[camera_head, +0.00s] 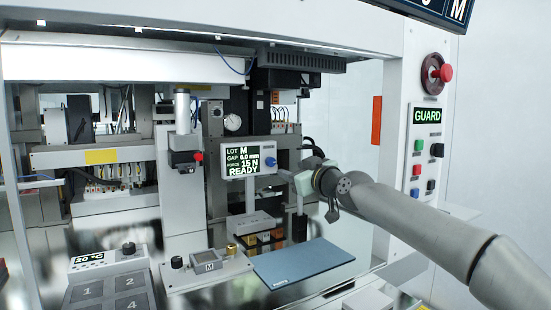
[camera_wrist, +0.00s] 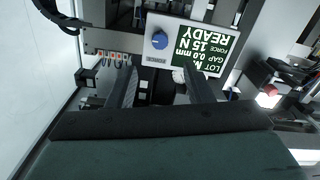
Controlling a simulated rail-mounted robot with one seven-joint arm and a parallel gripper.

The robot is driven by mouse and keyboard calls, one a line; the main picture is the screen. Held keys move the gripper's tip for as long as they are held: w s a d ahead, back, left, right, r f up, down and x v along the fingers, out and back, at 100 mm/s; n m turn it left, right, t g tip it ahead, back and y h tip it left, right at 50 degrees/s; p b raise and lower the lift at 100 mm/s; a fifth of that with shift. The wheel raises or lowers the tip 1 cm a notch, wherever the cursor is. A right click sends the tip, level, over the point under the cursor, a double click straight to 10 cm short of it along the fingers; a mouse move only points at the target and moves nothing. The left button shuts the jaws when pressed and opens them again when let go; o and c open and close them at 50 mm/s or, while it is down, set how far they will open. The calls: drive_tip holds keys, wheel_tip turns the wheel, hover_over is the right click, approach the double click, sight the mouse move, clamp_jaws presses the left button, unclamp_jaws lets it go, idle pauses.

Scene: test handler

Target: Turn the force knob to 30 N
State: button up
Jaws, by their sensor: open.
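The force knob (camera_head: 270,161) is a small blue knob at the right side of a white display panel (camera_head: 226,176). The panel's screen reads LOT M, GAP 0.0 mm, FORCE 15 N, READY. In the wrist view the panel appears upside down, with the blue knob (camera_wrist: 159,40) left of the screen text. My gripper (camera_head: 290,178) is just right of the panel in the head view. In the wrist view its two dark fingers (camera_wrist: 159,68) are apart and empty, with the knob beyond the gap between them. I see no contact with the knob.
A blue mat (camera_head: 302,263) lies below my arm. A small block holder (camera_head: 257,232) stands beneath the panel. A post with a red button (camera_head: 197,157) stands left of the panel. The GUARD panel (camera_head: 427,150) with an emergency stop is on the right frame.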

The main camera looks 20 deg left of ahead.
sight(272, 162)
drive_tip(key=p+x, duration=0.2)
drive_tip(key=x, duration=0.3)
drive_tip(key=p+x, duration=0.2)
drive_tip(key=x, duration=0.3)
drive_tip(key=shift+r+p, duration=0.25)
drive_tip(key=shift+p, duration=0.15)
drive_tip(key=shift+w+a+f, duration=0.25)
drive_tip(key=shift+w+a, duration=0.1)
drive_tip(key=shift+a, duration=0.05)
drive_tip(key=c, duration=1)
